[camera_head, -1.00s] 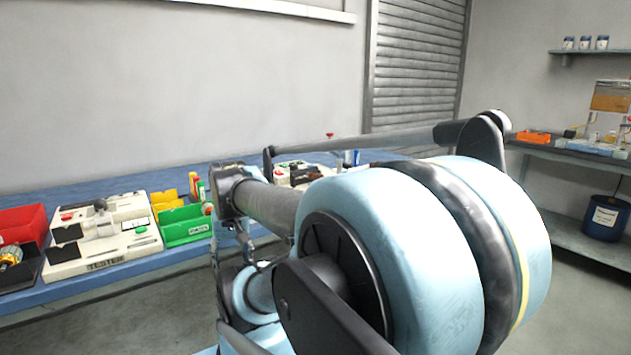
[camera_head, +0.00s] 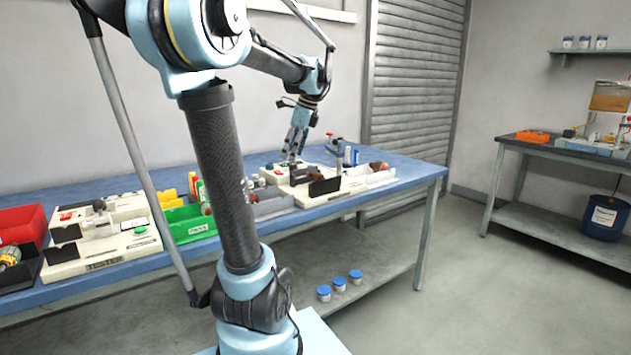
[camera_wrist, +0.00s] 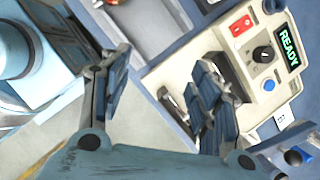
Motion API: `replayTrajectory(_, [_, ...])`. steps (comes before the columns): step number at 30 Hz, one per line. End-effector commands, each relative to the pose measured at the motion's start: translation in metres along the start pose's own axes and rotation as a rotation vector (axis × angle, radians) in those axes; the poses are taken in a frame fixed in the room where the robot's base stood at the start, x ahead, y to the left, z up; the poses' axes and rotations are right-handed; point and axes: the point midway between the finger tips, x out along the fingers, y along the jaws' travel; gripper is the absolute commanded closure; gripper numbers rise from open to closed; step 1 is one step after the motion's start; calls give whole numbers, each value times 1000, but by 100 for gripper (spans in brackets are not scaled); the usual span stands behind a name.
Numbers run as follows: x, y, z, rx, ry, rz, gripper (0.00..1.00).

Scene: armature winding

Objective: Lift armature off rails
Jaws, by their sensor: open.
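My gripper (camera_head: 294,145) is open above the cream machine (camera_head: 308,192) on the blue bench. The machine (camera_wrist: 262,85) there has a green READY display, a red switch and a black knob. Metal posts stand near the right finger, partly hidden by it. I cannot make out an armature on rails in either view. A copper-wound part, perhaps an armature (camera_head: 9,257), lies in a dark bin at the far left.
A cream tester (camera_head: 100,250), a red bin (camera_head: 22,222) and a green bin (camera_head: 187,225) stand along the bench left of the machine. A white tray (camera_head: 380,177) with reddish-brown parts sits to its right. My own arm hides part of the bench.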

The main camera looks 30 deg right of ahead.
Motion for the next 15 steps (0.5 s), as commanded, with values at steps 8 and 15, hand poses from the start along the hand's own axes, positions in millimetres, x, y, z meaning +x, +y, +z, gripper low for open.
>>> replayTrajectory(8, [-53, -82, -76, 528, -74, -25, 44])
replayTrajectory(15, [-70, -106, -109, 724, -108, -27, 44])
